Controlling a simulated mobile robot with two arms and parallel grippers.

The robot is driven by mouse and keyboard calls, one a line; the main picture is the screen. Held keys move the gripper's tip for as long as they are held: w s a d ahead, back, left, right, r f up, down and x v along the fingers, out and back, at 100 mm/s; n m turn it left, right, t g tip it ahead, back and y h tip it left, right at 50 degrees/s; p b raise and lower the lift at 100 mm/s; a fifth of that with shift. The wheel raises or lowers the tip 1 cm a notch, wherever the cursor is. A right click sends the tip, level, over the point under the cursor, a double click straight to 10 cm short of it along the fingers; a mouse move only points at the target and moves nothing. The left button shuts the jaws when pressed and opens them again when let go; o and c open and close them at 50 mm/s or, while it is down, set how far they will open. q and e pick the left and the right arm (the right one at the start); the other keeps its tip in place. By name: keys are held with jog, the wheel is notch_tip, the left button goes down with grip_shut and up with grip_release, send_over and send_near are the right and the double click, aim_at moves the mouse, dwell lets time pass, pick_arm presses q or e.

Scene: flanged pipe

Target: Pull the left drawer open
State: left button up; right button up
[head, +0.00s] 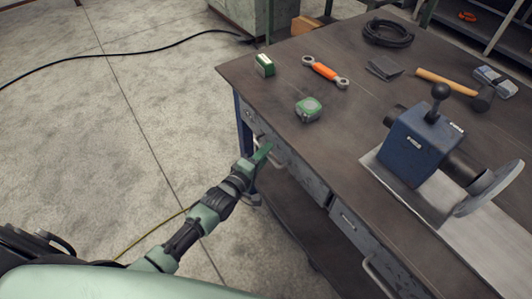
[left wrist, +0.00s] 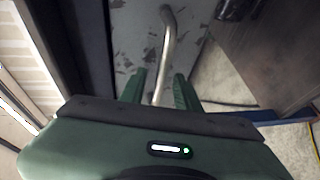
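The left drawer (head: 302,177) is a worn grey metal front under the workbench top, and it looks flush with the bench. Its front, with chipped paint, also shows in the left wrist view (left wrist: 196,17). The bent metal bar handle (left wrist: 167,50) runs down between the two green fingers of my left gripper (left wrist: 159,92). The fingers are apart, with gaps visible on both sides of the bar. In the head view, my left gripper (head: 262,154) is at the drawer front and hides much of the handle. My right gripper is not in view.
The right drawer (head: 352,228) has its own bar handle (head: 381,276). On the bench top (head: 285,100) are a green tape measure (head: 308,109), a small green box (head: 264,65), an orange wrench (head: 325,71) and a blue vise-like fixture (head: 415,145). Floor left of the bench is mostly clear.

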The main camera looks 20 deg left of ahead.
pick_arm(q)
jog(key=shift+w+d, duration=0.1)
jog(key=shift+w, duration=0.2)
grip_shut()
dwell(1.3)
